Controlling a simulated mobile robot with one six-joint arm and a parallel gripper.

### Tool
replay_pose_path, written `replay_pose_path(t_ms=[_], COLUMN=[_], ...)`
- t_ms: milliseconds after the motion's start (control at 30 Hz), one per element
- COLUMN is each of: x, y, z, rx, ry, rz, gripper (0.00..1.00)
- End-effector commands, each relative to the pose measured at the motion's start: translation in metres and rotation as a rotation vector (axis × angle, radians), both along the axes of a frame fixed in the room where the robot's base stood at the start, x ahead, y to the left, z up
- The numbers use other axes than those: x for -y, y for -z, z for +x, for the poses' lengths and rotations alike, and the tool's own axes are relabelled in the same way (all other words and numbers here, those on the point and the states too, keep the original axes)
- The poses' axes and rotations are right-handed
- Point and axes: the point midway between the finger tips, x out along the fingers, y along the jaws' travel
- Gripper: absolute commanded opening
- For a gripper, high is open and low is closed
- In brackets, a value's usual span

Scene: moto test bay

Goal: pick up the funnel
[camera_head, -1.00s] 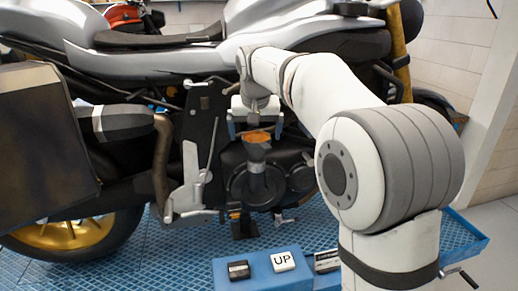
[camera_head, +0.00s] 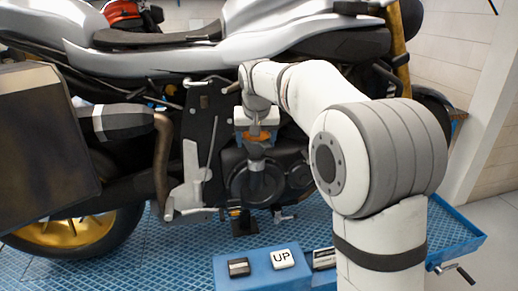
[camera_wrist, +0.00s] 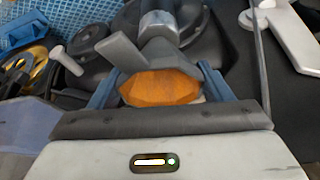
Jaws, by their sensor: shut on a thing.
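The funnel (camera_head: 257,152) is dark grey with an orange inside. It stands upright, spout down, in front of the round engine cover at the motorcycle's side. In the wrist view the funnel (camera_wrist: 168,52) shows its orange mouth towards the camera and a grey tab at upper left. My gripper (camera_head: 257,139) is above it with its blue fingers down on either side of the mouth. In the wrist view my gripper (camera_wrist: 160,90) is shut on the funnel. Where the spout ends is hard to tell.
The motorcycle (camera_head: 140,60) fills the background close behind my gripper, with a step plate and lever (camera_head: 195,165) left of the funnel. A blue box (camera_head: 262,278) with an UP button (camera_head: 283,259) stands in front on the blue lift platform (camera_head: 170,245).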

Motion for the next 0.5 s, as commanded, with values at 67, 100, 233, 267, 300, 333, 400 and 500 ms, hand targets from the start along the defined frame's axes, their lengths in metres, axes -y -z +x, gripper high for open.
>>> replay_pose_path(t_ms=[67, 100, 233, 267, 300, 333, 400, 500], x=[-0.0002, -0.0002, -0.0004, -0.0004, -0.0004, -0.0004, -0.0005, -0.0007], y=[-0.0001, -0.0001, -0.0002, -0.0002, -0.0003, -0.0005, -0.0022, -0.0082], z=[0.0, 0.0, -0.0001, -0.0001, 0.0, 0.0, 0.0001, 0.0005], rx=[0.0, 0.0, 0.0, 0.0, 0.0, 0.001, 0.001, 0.002], ry=[0.0, 0.0, 0.0, 0.0, -0.001, -0.001, -0.001, -0.001], rz=[0.0, 0.0, 0.0, 0.0, 0.0, 0.0, 0.001, 0.001], gripper=[0.54, 0.51, 0.5, 0.5, 0.5, 0.5, 0.5, 0.5])
